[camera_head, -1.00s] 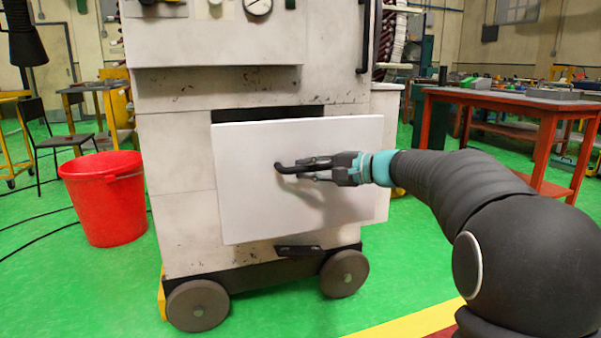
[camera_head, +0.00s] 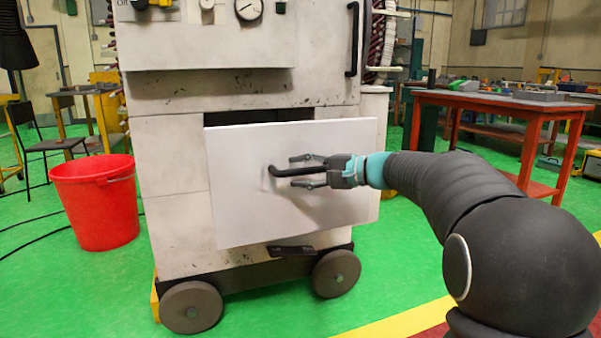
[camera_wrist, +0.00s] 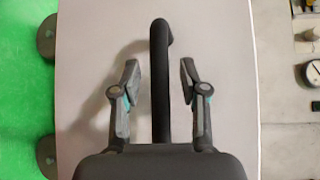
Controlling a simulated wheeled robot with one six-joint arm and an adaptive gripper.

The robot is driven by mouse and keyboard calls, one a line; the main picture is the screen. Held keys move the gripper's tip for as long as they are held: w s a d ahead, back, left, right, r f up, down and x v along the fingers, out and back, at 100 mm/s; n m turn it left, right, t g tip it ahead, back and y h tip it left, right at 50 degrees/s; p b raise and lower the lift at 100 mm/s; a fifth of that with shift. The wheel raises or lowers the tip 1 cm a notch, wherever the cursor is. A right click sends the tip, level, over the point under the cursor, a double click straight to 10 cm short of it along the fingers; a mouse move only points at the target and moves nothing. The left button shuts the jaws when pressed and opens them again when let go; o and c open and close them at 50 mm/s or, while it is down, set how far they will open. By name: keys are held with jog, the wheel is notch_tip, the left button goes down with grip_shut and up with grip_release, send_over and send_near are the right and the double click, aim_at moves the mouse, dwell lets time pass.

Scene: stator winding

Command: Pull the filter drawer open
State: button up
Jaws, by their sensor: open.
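The filter drawer (camera_head: 238,205) has a plain white front panel that stands out from the machine, with a dark gap above its top edge. Its black bar handle (camera_head: 285,173) is fixed to the panel. My gripper (camera_head: 297,171) is at the handle, with its two fingers apart. In the wrist view the handle (camera_wrist: 159,85) runs between the fingers of my gripper (camera_wrist: 159,80), with visible space on both sides. The fingers do not appear to touch it. The inside of the drawer is hidden behind the panel.
The grey-white machine (camera_head: 170,160) stands on dark wheels (camera_head: 336,273), with a gauge and a tall black handle (camera_head: 353,40) above. A red bucket (camera_head: 96,205) is at left. A red workbench (camera_head: 480,105) is at right. Green floor (camera_head: 80,290) is free in front.

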jog(key=v, duration=1.2)
jog(key=s+d+f+g+h+p, duration=0.1)
jog(key=s+f+h, duration=0.35)
jog(key=f, duration=0.35)
jog(key=s+d+f+g+h+p, duration=0.1)
jog(key=s+f+g+h, duration=0.15)
jog(key=s+f, duration=0.4)
jog(key=s+a+n+h+p, duration=0.1)
jog(key=s+n+h+p, duration=0.2)
jog(key=s, duration=0.7)
jog(key=s+a+r+n+t+h+p, duration=0.1)
jog(key=s+n+h+p, duration=0.3)
jog(key=s, duration=0.7)
jog(key=shift+a+r, duration=0.3)
jog(key=shift+a, duration=0.1)
